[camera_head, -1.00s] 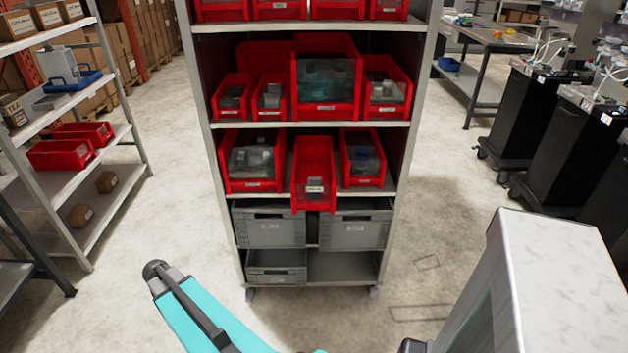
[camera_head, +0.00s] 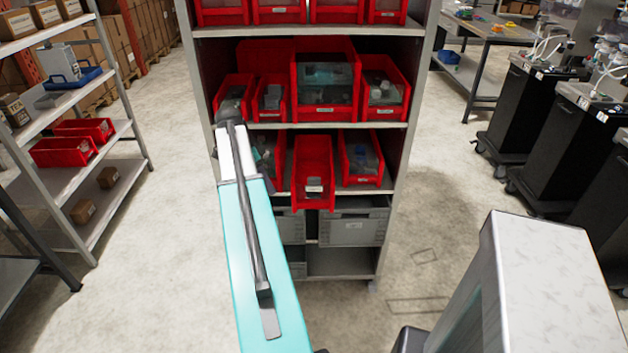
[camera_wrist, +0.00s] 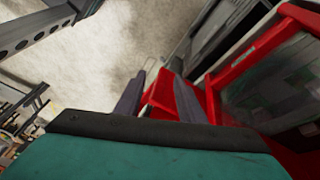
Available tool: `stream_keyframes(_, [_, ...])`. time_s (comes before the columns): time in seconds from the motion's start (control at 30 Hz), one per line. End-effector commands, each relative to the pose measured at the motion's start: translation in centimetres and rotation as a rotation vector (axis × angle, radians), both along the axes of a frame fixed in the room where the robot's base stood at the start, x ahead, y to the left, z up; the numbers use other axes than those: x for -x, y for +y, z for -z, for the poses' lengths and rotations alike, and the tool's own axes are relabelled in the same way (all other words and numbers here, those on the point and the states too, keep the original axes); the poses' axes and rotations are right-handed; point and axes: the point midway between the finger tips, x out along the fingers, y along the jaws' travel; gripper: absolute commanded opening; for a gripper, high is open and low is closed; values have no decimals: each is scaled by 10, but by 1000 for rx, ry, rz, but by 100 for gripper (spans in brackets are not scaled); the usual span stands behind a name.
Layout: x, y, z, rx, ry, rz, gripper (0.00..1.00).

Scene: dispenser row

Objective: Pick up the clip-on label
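A pale label (camera_head: 314,185), which looks like the clip-on label, is on the front of a red bin (camera_head: 314,203) that juts out from the middle of the shelf. In the wrist view, a small pale piece (camera_wrist: 150,70), perhaps this label, shows beyond the finger tips at the edge of a red bin (camera_wrist: 163,92). My gripper (camera_wrist: 157,88) has its two dark fingers apart, with the bin's red edge in the gap and nothing visibly clamped. The gripper cannot be made out in the head view, where my arm covers the left of the rack.
Red bins fill the shelves around it, including a larger one (camera_head: 325,112) above and one (camera_head: 362,180) to the right. A grey crate (camera_head: 354,228) sits below. A side shelf (camera_head: 65,180) stands at left and black carts (camera_head: 535,125) at right. The floor between is clear.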

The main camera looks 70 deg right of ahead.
Motion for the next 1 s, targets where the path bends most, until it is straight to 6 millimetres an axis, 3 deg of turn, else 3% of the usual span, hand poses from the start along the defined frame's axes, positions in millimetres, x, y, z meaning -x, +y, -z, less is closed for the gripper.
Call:
stream_keyframes(0.03, [13,-17,-25,28,-6,67,36])
stream_keyframes(0.2, [55,-51,-81,103,-15,254,36])
stream_keyframes(0.4, [81,-66,-114,148,-20,367,36])
stream_keyframes(0.8, [84,-68,-116,155,-21,382,36])
stream_keyframes(1.0, [87,-68,-108,152,-20,381,36])
